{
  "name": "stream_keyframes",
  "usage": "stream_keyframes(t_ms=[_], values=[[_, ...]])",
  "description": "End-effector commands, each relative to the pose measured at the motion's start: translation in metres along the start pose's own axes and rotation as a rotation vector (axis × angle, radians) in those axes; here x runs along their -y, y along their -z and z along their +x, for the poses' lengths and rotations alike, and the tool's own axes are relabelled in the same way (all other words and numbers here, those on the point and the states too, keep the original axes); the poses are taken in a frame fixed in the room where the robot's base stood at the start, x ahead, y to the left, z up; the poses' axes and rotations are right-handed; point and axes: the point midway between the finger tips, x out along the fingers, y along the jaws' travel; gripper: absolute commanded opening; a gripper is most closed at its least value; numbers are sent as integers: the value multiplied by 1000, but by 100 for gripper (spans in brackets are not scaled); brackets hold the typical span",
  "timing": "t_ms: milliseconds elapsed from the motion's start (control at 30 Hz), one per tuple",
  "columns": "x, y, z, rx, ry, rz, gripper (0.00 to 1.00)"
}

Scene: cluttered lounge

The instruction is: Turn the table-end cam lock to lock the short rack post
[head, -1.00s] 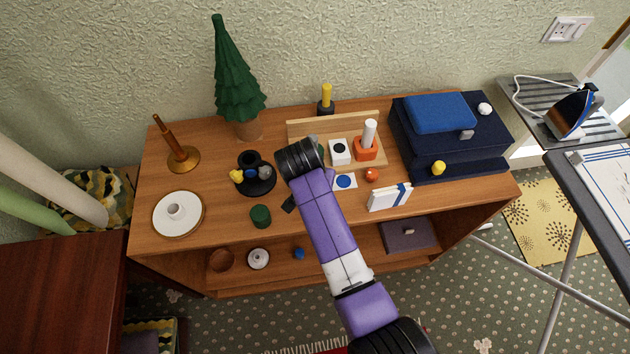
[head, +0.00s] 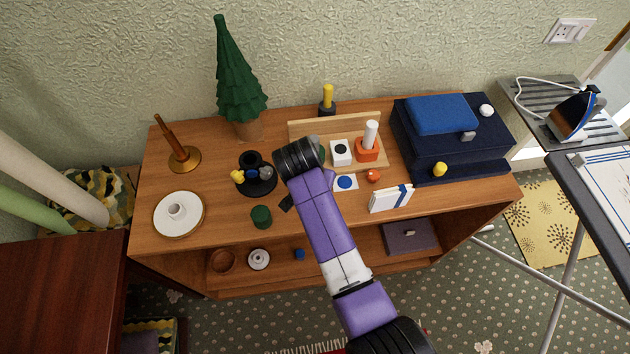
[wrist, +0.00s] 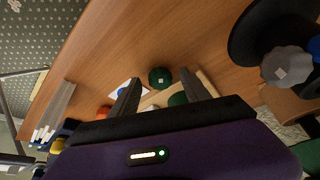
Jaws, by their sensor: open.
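I cannot pick out the cam lock or the short rack post for certain. A black round base (head: 258,188) with a short black post (head: 250,160) stands on the wooden table, with yellow (head: 238,176), blue and grey (head: 266,174) knobs. In the wrist view the grey faceted knob (wrist: 287,67) has a pale square mark and shows on the right. My gripper (wrist: 161,76) is open and empty above the table, right of the black base in the head view. A dark green round piece (wrist: 160,77) appears between its fingertips; contact cannot be judged. My arm hides the spot beneath.
Nearby are a wooden tray (head: 300,127), a white box (head: 341,152), an orange block (head: 366,150), a green cylinder (head: 261,217) and a white-and-blue book (head: 390,198). A tall green tree (head: 238,85) stands behind. A navy case (head: 480,140) fills the right end.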

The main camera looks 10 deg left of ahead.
Motion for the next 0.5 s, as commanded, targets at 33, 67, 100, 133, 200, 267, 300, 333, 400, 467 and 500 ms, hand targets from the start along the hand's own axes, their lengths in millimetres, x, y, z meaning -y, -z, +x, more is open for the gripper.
stream_keyframes(t_ms=[33, 67, 100, 133, 200, 267, 300, 333, 400, 467, 500], values=[[0, 0, -1, 0, 0, 0, 55], [0, 0, -3, -1, 1, 0, 55], [1, 0, -6, -2, 2, 0, 55], [1, 0, -9, -2, 2, 0, 55], [1, 1, -17, -3, 3, 0, 55], [1, 0, -26, -3, 3, 0, 55], [1, 0, -33, -3, 3, 0, 55], [1, 0, -38, -3, 3, 0, 55], [1, 0, -49, -3, 3, 0, 55], [1, 0, -58, -3, 3, 0, 55], [1, 0, -63, -2, 2, 0, 55]])
